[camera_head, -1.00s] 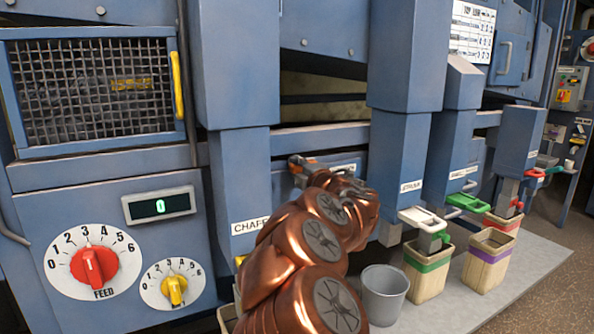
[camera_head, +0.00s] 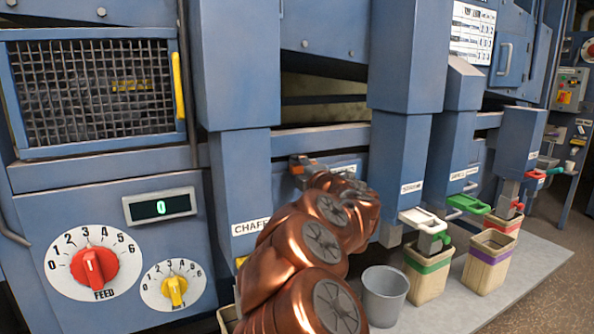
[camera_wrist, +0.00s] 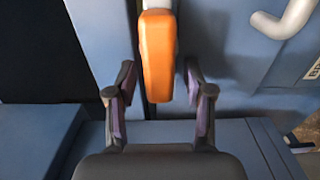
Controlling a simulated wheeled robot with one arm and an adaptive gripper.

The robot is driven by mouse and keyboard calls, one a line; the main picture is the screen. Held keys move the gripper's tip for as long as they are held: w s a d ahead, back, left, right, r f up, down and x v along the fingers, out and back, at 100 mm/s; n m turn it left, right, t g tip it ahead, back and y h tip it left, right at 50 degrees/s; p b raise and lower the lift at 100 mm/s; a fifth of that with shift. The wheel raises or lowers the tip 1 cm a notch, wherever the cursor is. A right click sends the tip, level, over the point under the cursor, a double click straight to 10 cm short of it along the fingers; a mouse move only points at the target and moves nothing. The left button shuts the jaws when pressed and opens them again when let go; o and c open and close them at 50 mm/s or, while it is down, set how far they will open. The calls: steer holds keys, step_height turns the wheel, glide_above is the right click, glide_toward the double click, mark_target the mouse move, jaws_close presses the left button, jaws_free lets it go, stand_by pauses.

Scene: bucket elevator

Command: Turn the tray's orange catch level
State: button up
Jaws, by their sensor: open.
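The orange catch (camera_wrist: 158,60) is a rounded lever that runs up and down in the wrist view, with a grey part at its top end. My gripper (camera_wrist: 160,75) is open, with one finger on each side of the catch. Gaps show between the catch and both fingers. In the head view a small orange part of the catch (camera_head: 298,169) shows just above my copper arm. The arm hides my gripper and most of the tray front there.
A pale bar handle (camera_wrist: 285,20) is at the upper right in the wrist view.

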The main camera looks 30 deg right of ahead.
steer(key=s+a, duration=0.1)
steer(key=s, duration=1)
steer(key=shift+s, duration=0.4)
